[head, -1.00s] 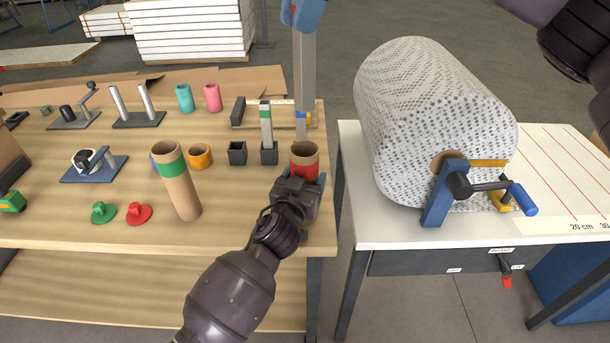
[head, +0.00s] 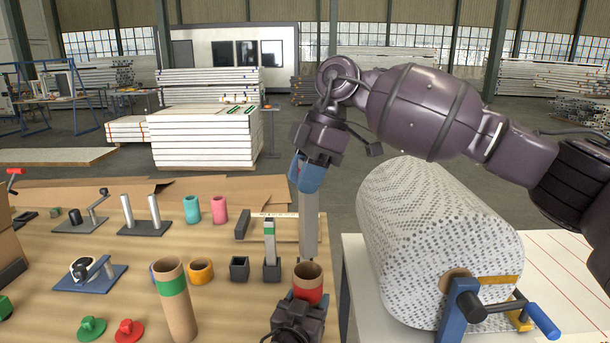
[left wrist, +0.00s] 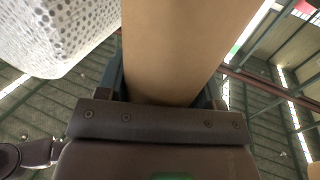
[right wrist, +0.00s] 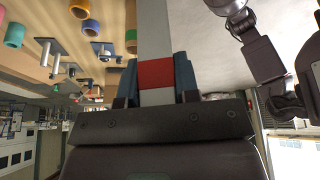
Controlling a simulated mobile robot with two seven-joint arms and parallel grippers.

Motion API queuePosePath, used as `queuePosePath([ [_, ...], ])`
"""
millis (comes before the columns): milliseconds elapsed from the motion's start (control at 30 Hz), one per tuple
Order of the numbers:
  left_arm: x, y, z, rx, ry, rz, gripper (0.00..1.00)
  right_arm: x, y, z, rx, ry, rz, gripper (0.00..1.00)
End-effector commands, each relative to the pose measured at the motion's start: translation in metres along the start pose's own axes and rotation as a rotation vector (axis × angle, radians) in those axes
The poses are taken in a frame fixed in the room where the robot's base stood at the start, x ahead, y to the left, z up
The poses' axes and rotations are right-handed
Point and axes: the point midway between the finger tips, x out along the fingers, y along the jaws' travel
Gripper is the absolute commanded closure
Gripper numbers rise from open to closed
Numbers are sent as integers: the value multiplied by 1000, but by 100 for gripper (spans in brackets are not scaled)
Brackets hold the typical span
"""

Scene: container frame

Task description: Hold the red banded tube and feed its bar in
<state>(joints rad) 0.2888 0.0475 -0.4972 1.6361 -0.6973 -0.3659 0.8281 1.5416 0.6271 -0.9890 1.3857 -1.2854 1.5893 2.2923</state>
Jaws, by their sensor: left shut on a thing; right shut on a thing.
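The red banded tube (head: 308,285) is brown cardboard with a red band and stands upright at the table's right end. My left gripper (head: 300,308) is shut on it from the front; the left wrist view shows the tube's brown wall (left wrist: 185,50) between the fingers. My right gripper (head: 309,178) is above, shut on a long grey bar (head: 309,222) that hangs upright. The right wrist view shows the bar's red band (right wrist: 156,73) between the fingers. The bar's lower end meets the tube's mouth in the head view; I cannot tell whether it is inside or behind the rim.
A green banded tube (head: 175,300) stands to the left. An orange ring (head: 201,271), a dark square holder (head: 239,268) and a green banded bar in its holder (head: 270,245) stand nearby. A large white dotted roll (head: 430,240) with a crank lies on the right table.

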Motion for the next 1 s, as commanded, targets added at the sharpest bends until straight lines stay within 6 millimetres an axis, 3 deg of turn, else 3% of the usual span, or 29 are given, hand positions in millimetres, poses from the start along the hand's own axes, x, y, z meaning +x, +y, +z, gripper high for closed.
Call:
queuePosePath([
  [1000,0,0,0,0,-1,0,68,47,0,20,0,0,0,100],
])
